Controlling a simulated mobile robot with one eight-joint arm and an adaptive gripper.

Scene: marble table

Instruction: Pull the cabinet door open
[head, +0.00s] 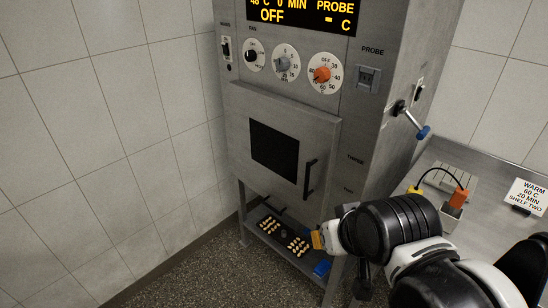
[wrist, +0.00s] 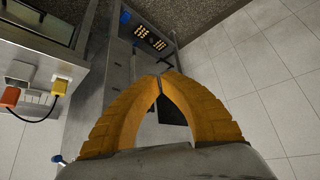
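The cabinet is a tall grey metal unit, and its door (head: 313,137) looks shut. The door has a dark square window (head: 274,147) and a black upright bar handle (head: 310,179) near its right edge. My gripper (head: 319,240) has orange fingers and shows below the handle in the head view, apart from it. In the wrist view the fingertips of my gripper (wrist: 159,77) meet with nothing seen between them. A dark panel, perhaps the window (wrist: 174,112), shows partly behind the fingers.
Dials, including one with an orange knob (head: 322,75), sit above the door. A lower shelf holds small pale pieces on dark trays (head: 271,227) and a blue item (head: 321,268). A blue-tipped lever (head: 422,132) juts from the right side. A metal counter (head: 478,204) stands at right.

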